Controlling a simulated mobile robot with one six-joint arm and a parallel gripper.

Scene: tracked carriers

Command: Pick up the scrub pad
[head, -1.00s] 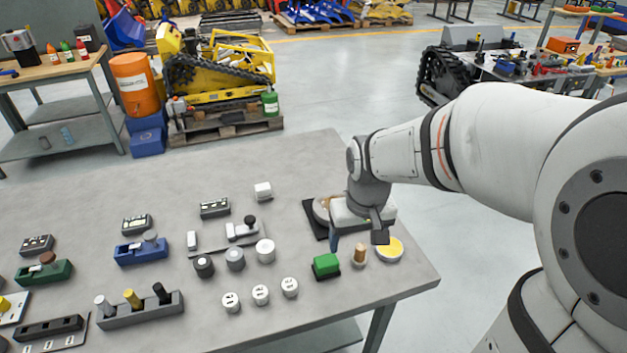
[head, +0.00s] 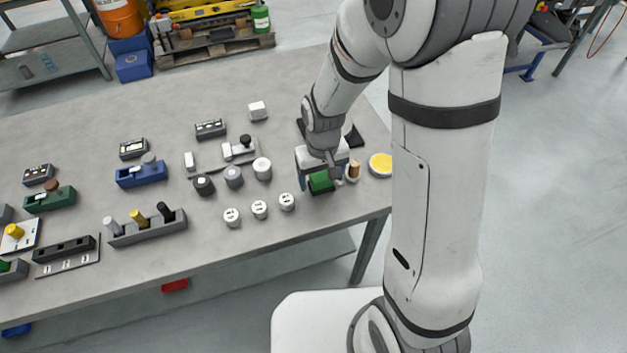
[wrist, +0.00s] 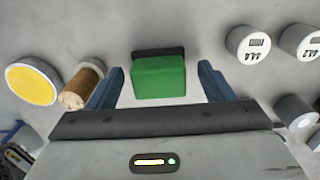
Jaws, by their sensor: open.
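The scrub pad (head: 320,184) appears to be the green block with a dark layer at one side, lying on the grey table near its right front corner. In the wrist view the pad (wrist: 160,79) lies between my two blue fingers, with a gap on each side. My gripper (head: 319,182) is open and empty, reaching down over the pad and hiding part of it in the head view. It also shows in the wrist view (wrist: 161,69). Whether the fingertips are level with the pad is hard to tell.
A wooden plug (head: 354,170) stands close to the right of the gripper, near the left finger in the wrist view. A yellow-topped disc (head: 381,164) lies beyond it. White knobs (head: 287,201) stand to the left. The table front (head: 260,232) is bare.

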